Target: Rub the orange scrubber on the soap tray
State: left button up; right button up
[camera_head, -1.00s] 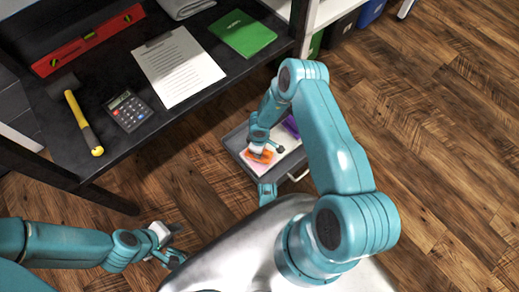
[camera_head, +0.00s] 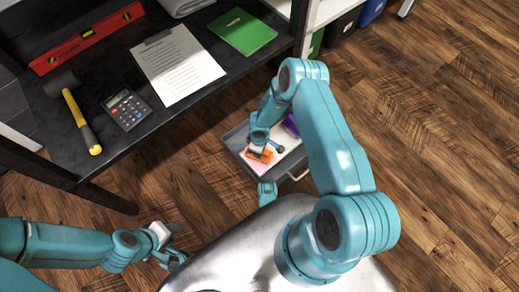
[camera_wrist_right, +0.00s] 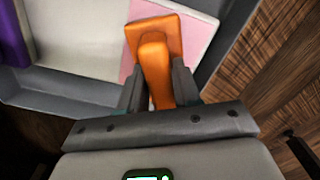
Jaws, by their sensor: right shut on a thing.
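The orange scrubber (camera_wrist_right: 154,60) is held by its handle between the two fingers of my right gripper (camera_wrist_right: 159,88). In the head view the scrubber (camera_head: 260,155) is low inside a grey tray (camera_head: 233,138), partly hidden by my right gripper (camera_head: 258,148). In the wrist view its flat head lies over a pink flat patch (camera_wrist_right: 197,50) on the tray's pale floor; whether it touches the patch I cannot tell. A purple thing (camera_head: 291,125) sits at the tray's far right side. My left gripper (camera_head: 172,246) is open and empty, low at the left, away from the tray.
A black table (camera_head: 70,165) at upper left holds a hammer (camera_head: 80,120), a calculator (camera_head: 128,109), a clipboard (camera_head: 178,65), a red level (camera_head: 88,38) and a green book (camera_head: 243,31). Its edge is near the tray. The wooden floor at the right is clear.

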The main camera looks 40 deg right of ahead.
jog(key=shift+f+b, duration=0.1)
jog(key=shift+b, duration=0.25)
dwell(1.3)
notch_tip(320, 180, up, 7)
jog(key=p, duration=0.5)
dwell(0.4)
